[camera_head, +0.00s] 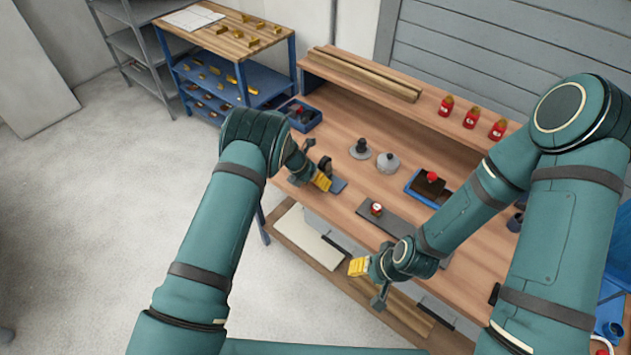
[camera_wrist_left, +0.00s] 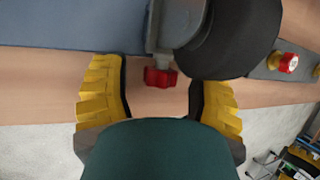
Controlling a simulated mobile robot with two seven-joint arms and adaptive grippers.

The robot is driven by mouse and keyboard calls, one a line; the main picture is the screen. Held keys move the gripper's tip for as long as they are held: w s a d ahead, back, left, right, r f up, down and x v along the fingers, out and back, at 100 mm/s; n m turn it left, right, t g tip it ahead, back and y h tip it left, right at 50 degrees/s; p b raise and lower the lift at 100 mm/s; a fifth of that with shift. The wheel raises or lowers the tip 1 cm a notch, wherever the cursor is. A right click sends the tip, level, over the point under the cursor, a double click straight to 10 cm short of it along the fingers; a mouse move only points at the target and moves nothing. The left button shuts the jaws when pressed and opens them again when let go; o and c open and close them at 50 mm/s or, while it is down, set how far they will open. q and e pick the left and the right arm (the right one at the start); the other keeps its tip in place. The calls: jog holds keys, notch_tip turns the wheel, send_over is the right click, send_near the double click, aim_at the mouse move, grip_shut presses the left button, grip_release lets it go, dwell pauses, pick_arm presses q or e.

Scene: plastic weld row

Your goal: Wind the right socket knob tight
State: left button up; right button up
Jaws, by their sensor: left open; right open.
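A red knob (camera_wrist_left: 160,77) sits below a grey bracket (camera_wrist_left: 158,30) in the left wrist view. My open left gripper (camera_wrist_left: 158,96) has one yellow finger on each side of that knob, with gaps visible; I see no contact. In the head view my left gripper (camera_head: 323,181) is at the bench's front edge and hides this knob. A second red knob with a pale face (camera_head: 376,208) stands on a dark grey plate (camera_head: 408,233); it seems to show also at the right of the left wrist view (camera_wrist_left: 289,63). My right gripper (camera_head: 358,267) is open and empty in front of the bench. I cannot tell which knob is the right socket's.
A black rounded part (camera_wrist_left: 232,40) is close above my left fingers. On the wooden bench (camera_head: 345,218) stand a grey domed part (camera_head: 388,163), a dark post (camera_head: 359,149) and a blue tray (camera_head: 417,190). Several red bottles (camera_head: 470,117) line the raised shelf.

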pick_arm(q)
grip_shut()
jog(key=shift+y, duration=0.3)
jog(key=t+y, duration=0.2)
jog(key=shift+s+d+m+y, duration=0.2)
jog(key=shift+m+y, duration=0.1)
jog(key=shift+m, duration=0.1)
jog(key=shift+t+y+p, duration=0.35)
jog(key=shift+t+y, duration=0.55)
jog(key=shift+y, duration=0.2)
jog(key=shift+m, duration=0.3)
